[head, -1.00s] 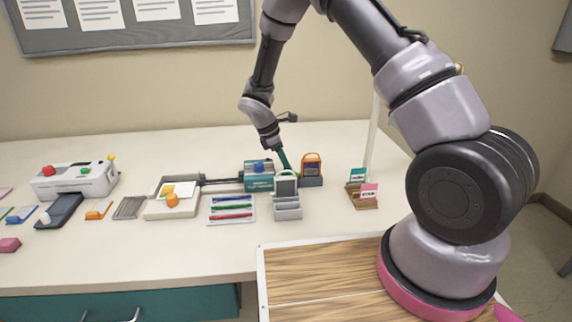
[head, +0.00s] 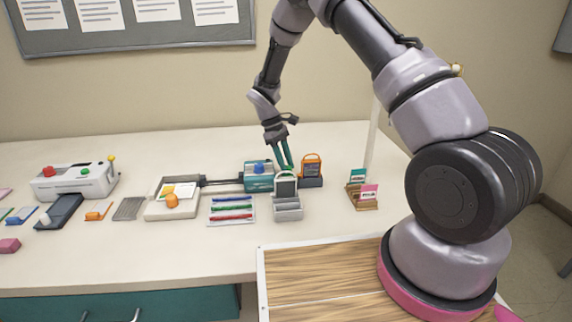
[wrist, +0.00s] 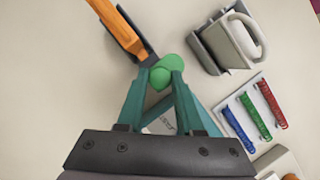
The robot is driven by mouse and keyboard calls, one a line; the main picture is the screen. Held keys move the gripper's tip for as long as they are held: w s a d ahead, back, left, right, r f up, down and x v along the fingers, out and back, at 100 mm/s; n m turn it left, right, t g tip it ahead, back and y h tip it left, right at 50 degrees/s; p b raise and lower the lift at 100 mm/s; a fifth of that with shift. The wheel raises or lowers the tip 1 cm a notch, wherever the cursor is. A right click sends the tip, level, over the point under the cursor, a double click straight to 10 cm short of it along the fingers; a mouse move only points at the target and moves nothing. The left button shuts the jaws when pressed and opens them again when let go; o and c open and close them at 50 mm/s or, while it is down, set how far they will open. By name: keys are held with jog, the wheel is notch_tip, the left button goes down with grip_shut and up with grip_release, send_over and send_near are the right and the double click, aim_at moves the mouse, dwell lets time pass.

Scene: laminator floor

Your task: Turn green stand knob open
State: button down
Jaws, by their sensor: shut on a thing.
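The green knob (wrist: 161,75) is a small rounded green piece, with a second green lobe beside it, in the wrist view. My gripper (wrist: 161,73) has its two teal fingers shut on it, one on each side. In the head view my gripper (head: 288,166) points down behind the light grey stand (head: 286,188), close to the orange-framed stand (head: 311,163). The knob is mostly hidden by the fingers and stand there. How far the knob is turned is hard to tell.
A teal device (head: 257,181) with a blue knob stands just left of my gripper. The tray of red, green and blue strips (head: 231,215) lies in front. A small card holder (head: 361,195) stands to the right. The table behind is clear.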

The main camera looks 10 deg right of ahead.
jog(key=shift+m, duration=0.3)
dwell(0.4)
jog(key=c, duration=0.6)
grip_release()
jog(key=shift+o, duration=0.2)
jog(key=v, duration=1)
jog(key=shift+r, duration=0.4)
jog(key=shift+w, duration=0.15)
